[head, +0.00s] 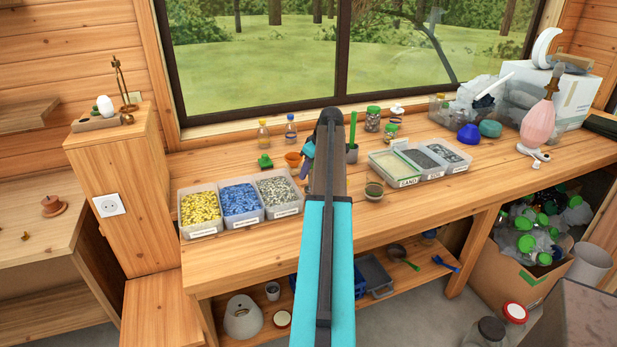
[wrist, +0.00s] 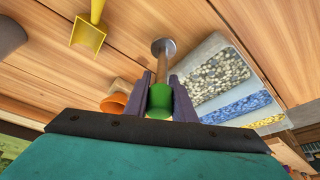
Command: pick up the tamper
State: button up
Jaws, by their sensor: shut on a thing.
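My gripper (wrist: 160,88) is shut on the green handle, one finger on each side. The disc end points away from the wrist, beside the gravel bin. I cannot tell whether the disc touches the bench. In the head view my arm hides the tamper, and only part of my gripper (head: 307,160) shows past its left side.
Bins of yellow (head: 200,208), blue (head: 241,201) and grey pieces (head: 277,190) stand left of my arm. An orange cup (head: 292,158) is close to my gripper. A yellow scoop (wrist: 90,35) shows in the wrist view.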

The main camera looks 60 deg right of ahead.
jog(key=shift+r, duration=0.45)
jog(key=s+a+r+b, duration=0.1)
jog(key=s, duration=0.7)
jog(key=s+a+b, duration=0.1)
jog(key=s+b, duration=0.1)
jog(key=s, duration=0.5)
jog(key=shift+s+a+r, duration=0.35)
jog(key=shift+a, duration=0.05)
